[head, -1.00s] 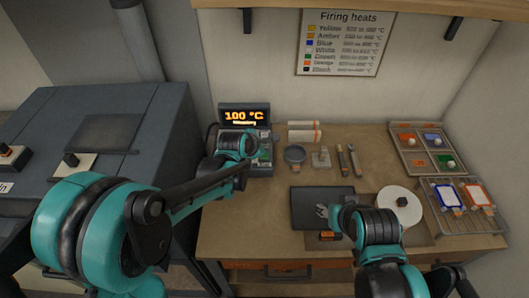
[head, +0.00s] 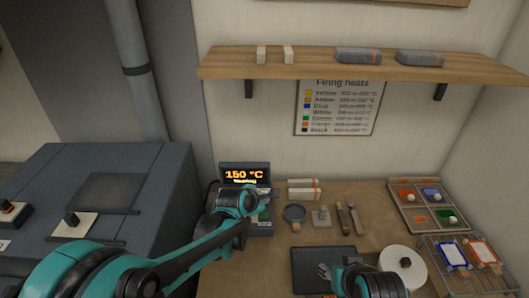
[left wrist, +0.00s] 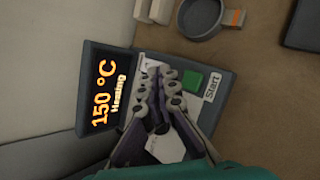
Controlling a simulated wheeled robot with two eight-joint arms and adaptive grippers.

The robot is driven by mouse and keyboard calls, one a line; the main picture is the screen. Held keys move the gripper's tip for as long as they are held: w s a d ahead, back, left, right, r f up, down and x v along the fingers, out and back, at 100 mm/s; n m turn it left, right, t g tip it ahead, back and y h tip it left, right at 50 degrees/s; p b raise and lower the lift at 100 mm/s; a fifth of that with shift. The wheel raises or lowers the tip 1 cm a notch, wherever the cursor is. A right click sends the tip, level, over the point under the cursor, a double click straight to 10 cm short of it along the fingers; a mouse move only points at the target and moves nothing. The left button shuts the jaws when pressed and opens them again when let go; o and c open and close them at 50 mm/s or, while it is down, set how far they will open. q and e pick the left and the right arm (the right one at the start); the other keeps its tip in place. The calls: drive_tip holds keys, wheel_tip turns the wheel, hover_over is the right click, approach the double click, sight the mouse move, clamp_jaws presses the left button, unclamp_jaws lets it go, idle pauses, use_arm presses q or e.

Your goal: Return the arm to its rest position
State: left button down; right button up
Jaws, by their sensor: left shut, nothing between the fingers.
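My left arm reaches in from the left. Its gripper (head: 258,207) is over the front of the heat controller, partly hidden by its own wrist. The left wrist view shows its fingers (left wrist: 163,100) shut and empty above the controller. The controller's display (head: 245,175) reads "150 °C Heating" in orange; it also shows in the left wrist view (left wrist: 107,92).
The worktop (head: 275,255) holds a grey round dish (head: 294,212), several tools, a white disc (head: 403,266), a colour tray (head: 405,196) and a rack (head: 455,240) of framed pieces. A wooden shelf (head: 300,66) hangs above. A dark kiln-like cabinet (head: 150,165) stands left.

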use_arm(q)
drive_tip(key=shift+a, duration=0.1)
drive_tip(key=s+a+m+y+b, duration=0.1)
drive_tip(key=s+a+m, duration=0.4)
drive_tip(key=s+m, duration=0.2)
drive_tip(key=s+a+m+g+y+b, duration=0.1)
drive_tip(key=s+a+m+b, duration=0.1)
drive_tip(key=s+a+m, duration=0.4)
drive_tip(key=s+a+f+m+y+b, duration=0.1)
drive_tip(key=s+a+m, duration=0.5)
drive_tip(key=s, duration=0.8)
drive_tip(key=m+b, duration=0.1)
drive_tip(key=m, duration=0.2)
drive_tip(key=shift+a+y, duration=0.15)
drive_tip(key=shift+y, duration=0.25)
idle(4.5)
